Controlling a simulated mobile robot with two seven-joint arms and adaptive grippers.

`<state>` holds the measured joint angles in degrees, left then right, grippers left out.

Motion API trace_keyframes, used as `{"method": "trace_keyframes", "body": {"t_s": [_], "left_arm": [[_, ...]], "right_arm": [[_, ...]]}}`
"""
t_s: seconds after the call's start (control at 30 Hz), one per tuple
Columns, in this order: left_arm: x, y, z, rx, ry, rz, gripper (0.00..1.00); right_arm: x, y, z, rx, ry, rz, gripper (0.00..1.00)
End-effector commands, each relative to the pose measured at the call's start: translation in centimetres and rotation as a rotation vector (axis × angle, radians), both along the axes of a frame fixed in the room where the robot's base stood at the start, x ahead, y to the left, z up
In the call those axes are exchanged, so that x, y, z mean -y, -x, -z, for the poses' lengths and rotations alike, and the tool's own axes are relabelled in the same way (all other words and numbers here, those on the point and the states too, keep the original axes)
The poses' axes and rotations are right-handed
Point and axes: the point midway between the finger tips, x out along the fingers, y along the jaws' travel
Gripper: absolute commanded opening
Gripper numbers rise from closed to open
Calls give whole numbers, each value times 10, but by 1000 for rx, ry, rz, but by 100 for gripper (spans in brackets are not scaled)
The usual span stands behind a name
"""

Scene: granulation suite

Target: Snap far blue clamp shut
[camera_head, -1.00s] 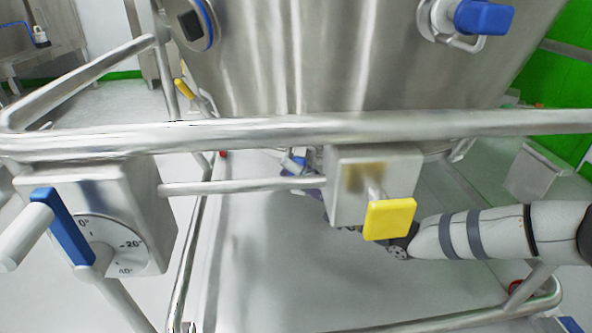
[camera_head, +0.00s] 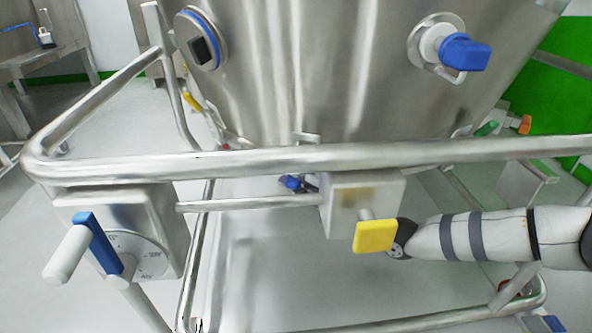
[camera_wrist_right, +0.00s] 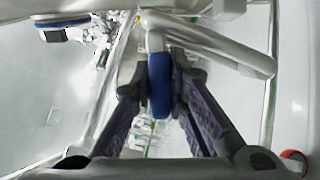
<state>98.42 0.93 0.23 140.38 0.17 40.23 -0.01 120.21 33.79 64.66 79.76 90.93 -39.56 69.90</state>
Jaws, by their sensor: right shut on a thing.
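In the right wrist view, a blue clamp handle (camera_wrist_right: 160,84) sits upright between the dark fingers of my right gripper (camera_wrist_right: 161,100), which is shut on it. A metal bar runs off from the top of the handle to the right. In the head view, a small blue part (camera_head: 291,182) shows under the vessel, behind the front rail; its details are too small to tell. My right arm (camera_head: 480,237) comes in from the right, and its gripper is mostly hidden behind the metal box and yellow paddle. My left gripper is not in view.
A steel vessel (camera_head: 310,80) fills the top, with a blue-handled fitting (camera_head: 465,52). The front rail (camera_head: 290,160) crosses the view. The metal box (camera_head: 340,208) with a yellow paddle (camera_head: 375,236) stands by my right arm. A dial box (camera_head: 170,225) with a blue-and-white lever stands left.

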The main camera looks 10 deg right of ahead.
Motion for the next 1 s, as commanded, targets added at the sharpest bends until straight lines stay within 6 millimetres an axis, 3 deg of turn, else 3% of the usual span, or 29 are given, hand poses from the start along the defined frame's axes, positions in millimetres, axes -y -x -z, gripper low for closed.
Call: {"method": "trace_keyframes", "body": {"t_s": [0.4, 0.93, 0.97, 1.0], "left_arm": [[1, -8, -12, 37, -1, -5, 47], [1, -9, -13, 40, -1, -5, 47], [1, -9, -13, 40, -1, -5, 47], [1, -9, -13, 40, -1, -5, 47]], "right_arm": [[-2, 4, -12, -167, -69, -3, 0], [-2, 4, -11, -192, -77, -4, 0], [-2, 4, -11, -192, -77, -4, 19], [-2, 4, -11, -192, -77, -4, 23]]}}
